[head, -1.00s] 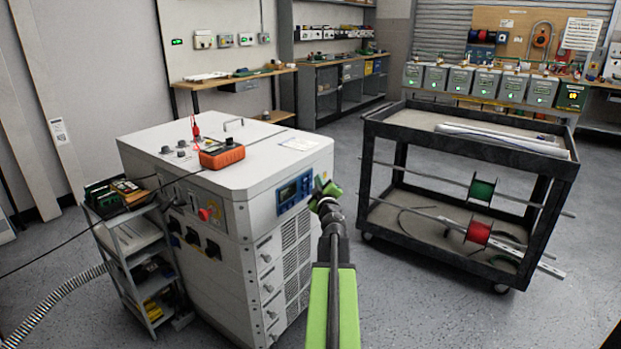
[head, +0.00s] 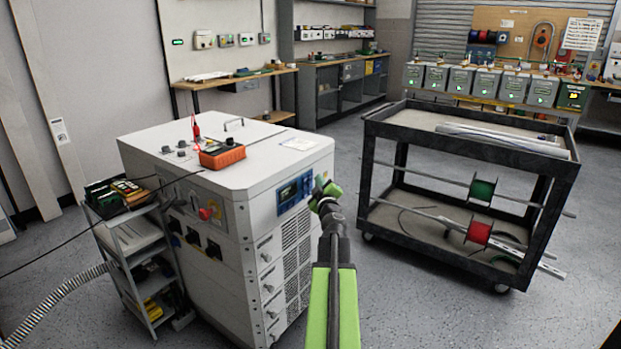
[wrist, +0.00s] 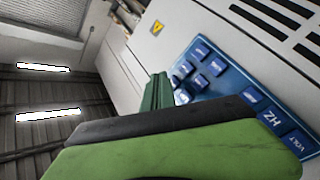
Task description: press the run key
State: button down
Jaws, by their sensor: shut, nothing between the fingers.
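A large white cabinet (head: 270,165) stands left of centre, with a small blue control panel (head: 290,194) on its right-hand face. My gripper (head: 322,186) is shut and empty, just to the right of that panel in the head view. In the wrist view the blue keypad (wrist: 228,80) fills the right side, with several blue keys. My shut fingers (wrist: 157,90) point at the keypad and hide part of it. I cannot tell whether the tips touch a key. Some keys carry lettering, partly "ZH" and "VOLT"; no key marked run is readable.
An orange meter (head: 222,156) sits on the cabinet top. A small shelf cart (head: 150,250) stands at the cabinet's left. A black trolley (head: 470,125) with green and red spools is at the right. Grey floor (head: 420,310) is clear in front.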

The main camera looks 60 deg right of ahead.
jog(key=shift+w, duration=0.4)
jog(key=shift+w, duration=0.4)
dwell(0.4)
jog(key=shift+s, duration=0.8)
jog(key=s, duration=0.5)
dwell(0.4)
jog(key=shift+a, duration=0.1)
dwell(0.9)
